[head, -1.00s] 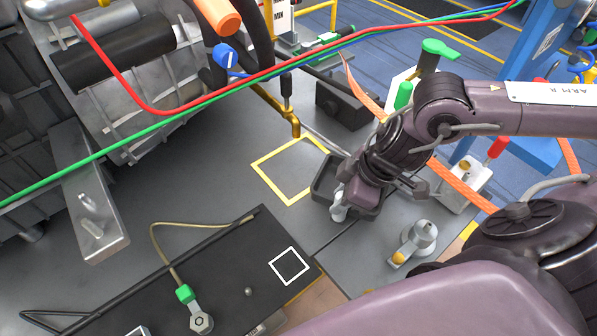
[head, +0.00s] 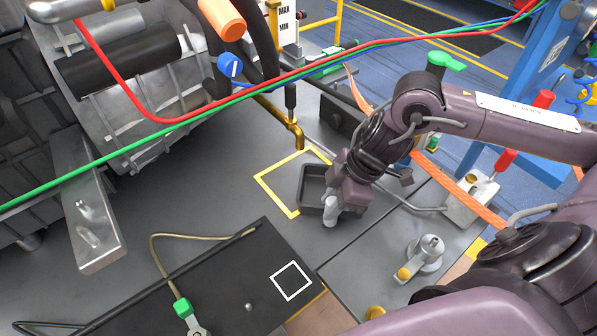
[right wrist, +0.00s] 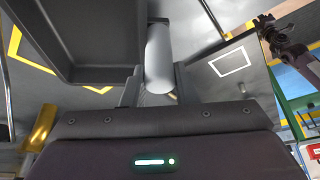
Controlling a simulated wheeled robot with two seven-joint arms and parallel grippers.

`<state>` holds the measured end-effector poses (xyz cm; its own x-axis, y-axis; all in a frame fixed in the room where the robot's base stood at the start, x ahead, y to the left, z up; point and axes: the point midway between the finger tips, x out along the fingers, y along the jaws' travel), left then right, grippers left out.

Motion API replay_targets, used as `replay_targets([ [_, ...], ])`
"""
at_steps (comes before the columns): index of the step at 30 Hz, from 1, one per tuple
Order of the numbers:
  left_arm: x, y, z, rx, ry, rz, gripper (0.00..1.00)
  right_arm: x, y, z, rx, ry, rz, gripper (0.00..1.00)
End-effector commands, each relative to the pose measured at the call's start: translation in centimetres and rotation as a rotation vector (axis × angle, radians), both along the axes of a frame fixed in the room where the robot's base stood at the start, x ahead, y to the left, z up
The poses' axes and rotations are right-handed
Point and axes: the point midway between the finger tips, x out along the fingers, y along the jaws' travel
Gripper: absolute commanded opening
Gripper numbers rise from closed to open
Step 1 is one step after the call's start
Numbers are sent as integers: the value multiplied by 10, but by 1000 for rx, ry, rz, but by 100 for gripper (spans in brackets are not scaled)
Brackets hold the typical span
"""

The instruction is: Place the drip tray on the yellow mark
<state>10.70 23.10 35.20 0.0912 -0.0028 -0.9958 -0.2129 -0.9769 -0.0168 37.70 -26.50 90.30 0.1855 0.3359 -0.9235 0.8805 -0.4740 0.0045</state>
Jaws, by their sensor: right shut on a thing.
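The drip tray (head: 312,188) is a dark grey, shallow, empty box. The yellow mark (head: 276,194) is a square outline on the grey bench. The tray overlaps the right part of the mark in the head view and hides its right side. I cannot tell whether the tray touches the bench.
A brass pipe (head: 290,130) comes down just behind the mark. Red, green and blue lines (head: 270,77) cross above. A black mat with a white square (head: 291,281) lies in front. A metal fitting (head: 426,258) stands at the right. Bench left of the mark is clear.

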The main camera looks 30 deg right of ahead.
Motion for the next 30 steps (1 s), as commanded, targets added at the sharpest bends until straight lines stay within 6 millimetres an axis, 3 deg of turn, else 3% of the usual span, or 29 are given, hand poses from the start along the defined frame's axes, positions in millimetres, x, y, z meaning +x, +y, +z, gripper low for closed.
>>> replay_targets([
  [12, 0, 0, 18, -1, 0, 0, 36, 65, 11, 3, 4, 0, 3, 0],
  [19, 0, 0, 22, -1, 0, 0, 36, 83, 14, 2, 4, 0, 3, 0],
  [25, 0, -1, 28, -1, 0, 0, 36, 111, 18, 3, 2, 0, 4, 0],
  [27, 0, -1, 22, -1, 0, 0, 36, 107, 17, -12, 2, 6, 4, 0],
  [30, 0, -1, 22, -1, -1, 0, 36, 108, 16, -16, 0, 3, 3, 0],
])
